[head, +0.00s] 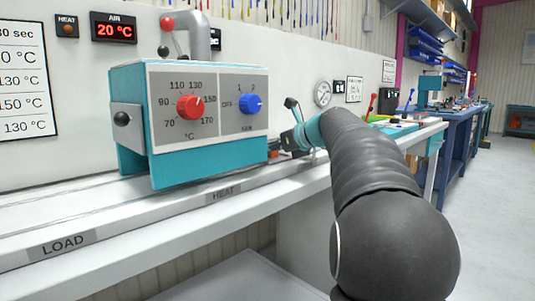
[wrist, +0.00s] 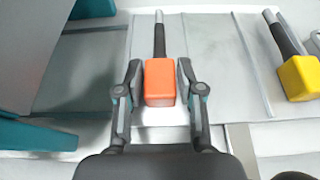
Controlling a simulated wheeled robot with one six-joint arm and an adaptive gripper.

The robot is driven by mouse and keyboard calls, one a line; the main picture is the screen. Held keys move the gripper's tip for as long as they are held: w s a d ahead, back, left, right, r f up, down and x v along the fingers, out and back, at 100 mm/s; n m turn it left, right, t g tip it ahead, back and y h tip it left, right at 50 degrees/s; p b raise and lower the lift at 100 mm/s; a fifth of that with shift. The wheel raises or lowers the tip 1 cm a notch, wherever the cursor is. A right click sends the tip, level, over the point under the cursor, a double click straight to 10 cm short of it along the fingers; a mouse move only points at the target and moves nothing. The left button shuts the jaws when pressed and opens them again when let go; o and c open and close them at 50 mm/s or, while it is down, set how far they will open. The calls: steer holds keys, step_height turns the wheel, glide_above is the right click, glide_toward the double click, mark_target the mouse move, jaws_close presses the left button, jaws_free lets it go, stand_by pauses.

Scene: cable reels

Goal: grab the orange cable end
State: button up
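The orange cable end (wrist: 160,82) is a block with a dark grey stem pointing away, lying on the light grey surface in the wrist view. My gripper (wrist: 160,72) is open, with one finger on each side of the orange block. A narrow gap shows at the left finger. The right fingertip is very close to the block, and I cannot tell whether it touches. In the head view my gripper (head: 296,133) is small and partly hidden by my arm, beside the teal heater box.
A yellow cable end (wrist: 300,77) with a dark stem lies to the right. The teal heater box (head: 208,111) with red and blue knobs stands left of my arm on the grey rail labelled LOAD and HEAT. The floor at right is clear.

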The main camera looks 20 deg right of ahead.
jaws_close()
